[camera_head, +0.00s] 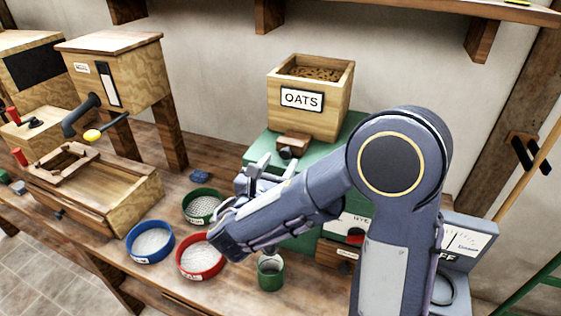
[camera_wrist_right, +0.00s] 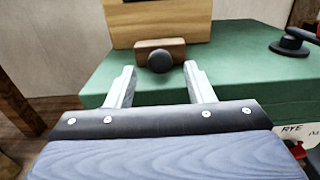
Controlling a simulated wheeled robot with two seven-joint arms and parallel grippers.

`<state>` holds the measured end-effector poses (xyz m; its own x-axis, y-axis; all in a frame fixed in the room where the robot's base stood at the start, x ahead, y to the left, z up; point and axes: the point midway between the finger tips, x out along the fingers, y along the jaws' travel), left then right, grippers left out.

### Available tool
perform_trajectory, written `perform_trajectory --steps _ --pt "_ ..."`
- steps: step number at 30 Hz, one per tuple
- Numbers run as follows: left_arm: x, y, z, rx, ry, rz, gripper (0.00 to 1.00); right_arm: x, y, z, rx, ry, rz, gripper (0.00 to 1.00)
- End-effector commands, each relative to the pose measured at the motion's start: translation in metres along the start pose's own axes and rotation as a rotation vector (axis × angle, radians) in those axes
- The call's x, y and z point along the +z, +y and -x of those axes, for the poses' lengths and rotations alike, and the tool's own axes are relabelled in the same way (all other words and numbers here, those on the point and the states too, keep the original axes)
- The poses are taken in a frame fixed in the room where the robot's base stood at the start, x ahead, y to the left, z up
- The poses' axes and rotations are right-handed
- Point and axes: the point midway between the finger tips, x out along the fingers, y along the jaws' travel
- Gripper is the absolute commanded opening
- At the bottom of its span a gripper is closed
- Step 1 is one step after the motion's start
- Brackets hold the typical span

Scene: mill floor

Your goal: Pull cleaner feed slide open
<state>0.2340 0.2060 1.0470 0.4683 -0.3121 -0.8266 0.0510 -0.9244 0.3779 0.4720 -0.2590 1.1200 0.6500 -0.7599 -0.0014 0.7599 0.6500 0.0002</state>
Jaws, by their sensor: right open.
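The cleaner is a green cabinet (camera_head: 352,128) with a wooden hopper labelled OATS (camera_head: 335,100) on top, filled with grain. At the hopper's foot is the feed slide, a small wooden block (camera_head: 298,141) with a dark round knob (camera_head: 286,154). In the right wrist view the slide block (camera_wrist_right: 178,44) and its knob (camera_wrist_right: 160,61) are straight ahead, at the hopper's base. My right gripper (camera_head: 260,166) is open and empty in front of the knob. Its two fingers (camera_wrist_right: 160,76) point at the knob from either side, apparently short of it. My left gripper is out of view.
Blue (camera_head: 150,242), green (camera_head: 202,206) and red (camera_head: 200,256) round sieves and a green cup (camera_head: 270,272) stand on the wooden bench. A wooden tray machine (camera_head: 100,190) is at left. A dial scale (camera_head: 466,243) is at right. A dark crank (camera_wrist_right: 290,44) sits on the green top.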

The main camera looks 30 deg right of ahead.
Motion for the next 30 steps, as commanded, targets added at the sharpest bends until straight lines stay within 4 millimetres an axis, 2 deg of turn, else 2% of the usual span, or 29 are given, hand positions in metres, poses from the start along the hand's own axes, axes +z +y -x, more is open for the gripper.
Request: perform_trajectory --steps 6,12,30 --pt "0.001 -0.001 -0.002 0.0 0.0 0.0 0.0 -0.001 0.001 0.04 0.006 0.0 0.001 0.48" --pt "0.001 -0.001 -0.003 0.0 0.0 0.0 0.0 -0.001 0.001 0.059 0.003 0.0 0.002 0.48" --pt "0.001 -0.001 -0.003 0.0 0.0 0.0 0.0 -0.001 0.0 0.061 0.0 0.001 0.001 0.48"
